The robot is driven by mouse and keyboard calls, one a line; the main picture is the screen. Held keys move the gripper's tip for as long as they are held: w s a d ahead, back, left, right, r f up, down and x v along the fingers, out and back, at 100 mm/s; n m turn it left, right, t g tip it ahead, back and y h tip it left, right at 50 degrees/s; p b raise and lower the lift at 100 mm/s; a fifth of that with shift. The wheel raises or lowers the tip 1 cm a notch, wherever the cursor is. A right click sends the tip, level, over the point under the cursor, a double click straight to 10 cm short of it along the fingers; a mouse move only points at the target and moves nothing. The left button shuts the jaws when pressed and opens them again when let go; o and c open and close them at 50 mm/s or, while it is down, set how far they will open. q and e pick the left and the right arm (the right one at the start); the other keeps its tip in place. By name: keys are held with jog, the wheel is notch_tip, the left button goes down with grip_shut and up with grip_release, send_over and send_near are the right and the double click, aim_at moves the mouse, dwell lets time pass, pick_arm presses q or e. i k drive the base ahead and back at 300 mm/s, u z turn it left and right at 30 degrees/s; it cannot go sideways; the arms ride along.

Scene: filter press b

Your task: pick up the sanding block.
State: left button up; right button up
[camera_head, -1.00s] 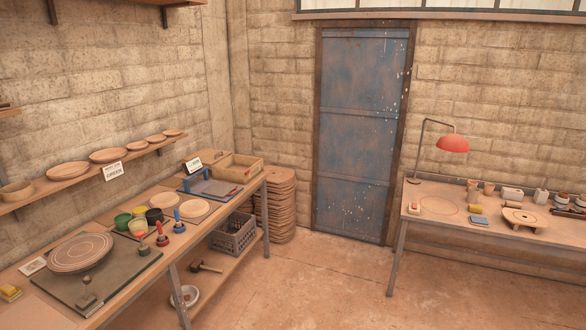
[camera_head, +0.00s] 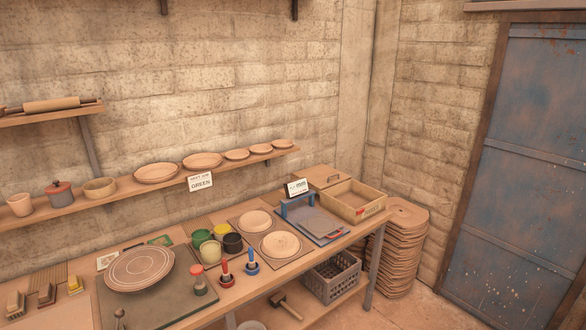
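I cannot tell for sure which object is the sanding block. Several small blocks sit at the lower left of the workbench: a tan block (camera_head: 15,304) near the picture edge, a reddish-brown block (camera_head: 46,294) and a yellow-topped block (camera_head: 74,285). They lie to the left of a round ringed disc (camera_head: 140,268) on a dark green board (camera_head: 165,305). Neither of my grippers is in view.
Green, yellow and dark pots (camera_head: 233,243), stamp-like tools (camera_head: 251,261), plates (camera_head: 281,244) and a wooden box (camera_head: 354,201) crowd the bench. A shelf (camera_head: 120,199) runs above. A grey crate (camera_head: 331,276) sits below; stacked boards (camera_head: 399,248) stand beside the bench.

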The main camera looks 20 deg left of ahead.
aim_at(48, 293)
jog(key=u, duration=1)
jog(key=i, duration=1.3)
jog(key=u, duration=0.9)
